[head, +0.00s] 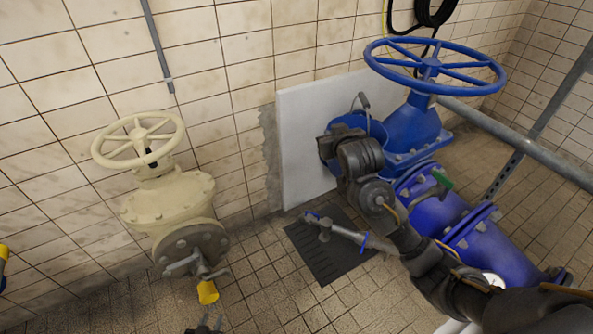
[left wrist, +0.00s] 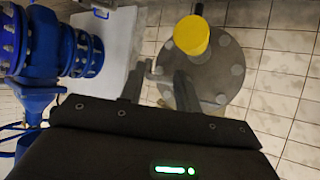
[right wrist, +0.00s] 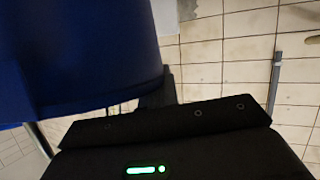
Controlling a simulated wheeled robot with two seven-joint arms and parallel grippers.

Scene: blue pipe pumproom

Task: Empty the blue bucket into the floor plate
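The blue bucket (head: 347,126), with its handle up, is at the white board, left of the blue valve. My right gripper (head: 329,145) is at its near left side, and my arm covers part of it. In the right wrist view the bucket (right wrist: 80,60) fills the left side, against a finger; the other finger is mostly hidden. The gripper appears shut on its wall. The bucket's contents are hidden. The dark slotted floor plate (head: 328,262) lies below and left of the bucket. My left gripper (head: 205,326) is open and empty at the bottom edge; its fingers (left wrist: 158,88) show apart in the left wrist view.
A cream valve (head: 165,195) with a handwheel and yellow-capped spout (head: 207,292) stands left of the plate. Blue pipes (head: 440,210) and a large blue handwheel (head: 434,66) crowd the right. Tiled floor lies between.

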